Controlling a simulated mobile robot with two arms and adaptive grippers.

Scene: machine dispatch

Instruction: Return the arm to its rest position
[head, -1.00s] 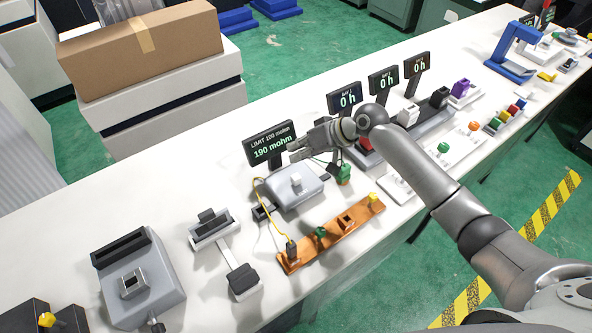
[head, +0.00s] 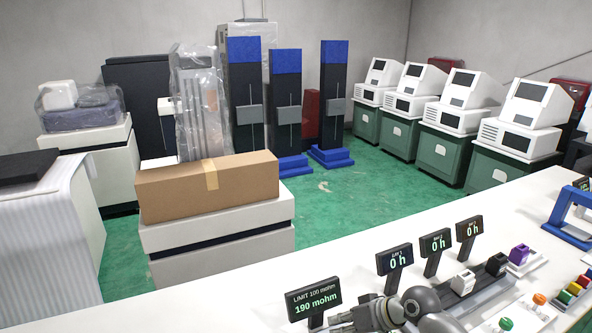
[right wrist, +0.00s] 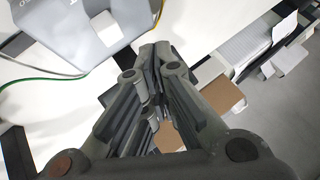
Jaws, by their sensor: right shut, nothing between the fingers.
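My right arm comes in at the bottom of the head view, with its grey wrist in front of the displays. My right gripper (head: 345,320) is beside the "190 mohm" display (head: 313,297), partly cut off by the lower edge. In the right wrist view the right gripper (right wrist: 155,58) has its fingers together with nothing held between them. A grey device (right wrist: 85,25) with a white square and a yellow and a green cable lies near the fingers. My left gripper is in neither view.
The white bench (head: 250,305) carries displays reading "0 h" (head: 394,259), a purple block (head: 519,254), colored buttons (head: 570,290) and a blue frame (head: 570,215). A cardboard box (head: 208,187) sits on a white cabinet behind.

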